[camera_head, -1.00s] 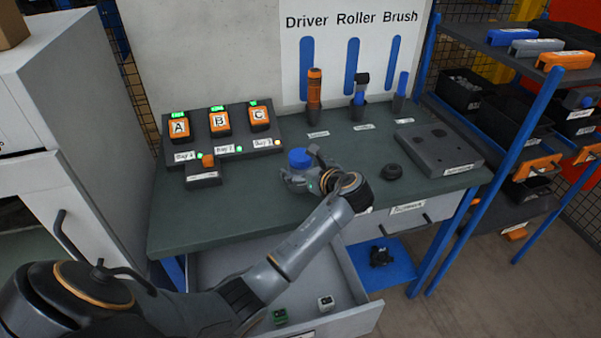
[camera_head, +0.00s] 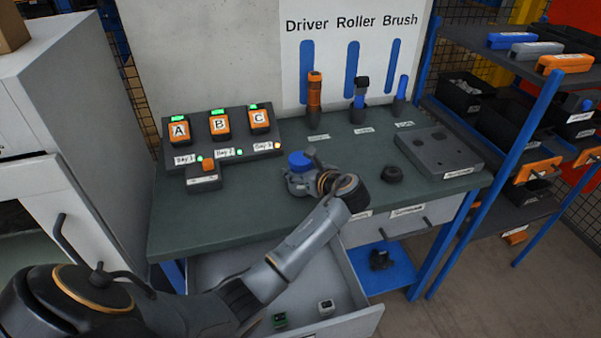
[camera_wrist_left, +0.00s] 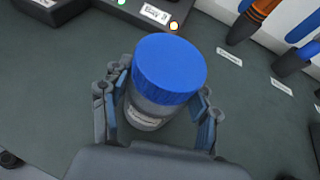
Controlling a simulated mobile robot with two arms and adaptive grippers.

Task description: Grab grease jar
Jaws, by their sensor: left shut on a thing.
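The grease jar has a blue lid (camera_head: 299,161) and a greyish, see-through body with a pale label. It stands upright on the green bench top (camera_head: 220,225). My left gripper (camera_head: 300,182) is around the jar's body and shut on it. In the left wrist view the jar (camera_wrist_left: 165,80) sits between the two fingers of my left gripper (camera_wrist_left: 160,120), with its lid above them. The lower part of the jar is partly hidden by the gripper in the head view. My right gripper is not in view.
A charger with orange packs A, B and C (camera_head: 220,124) stands behind left. A driver (camera_head: 314,92), a roller (camera_head: 360,92) and a brush (camera_head: 400,88) stand in holders at the back. A dark block (camera_head: 440,150) and a black ring (camera_head: 392,173) lie right. An open drawer (camera_head: 350,318) is below.

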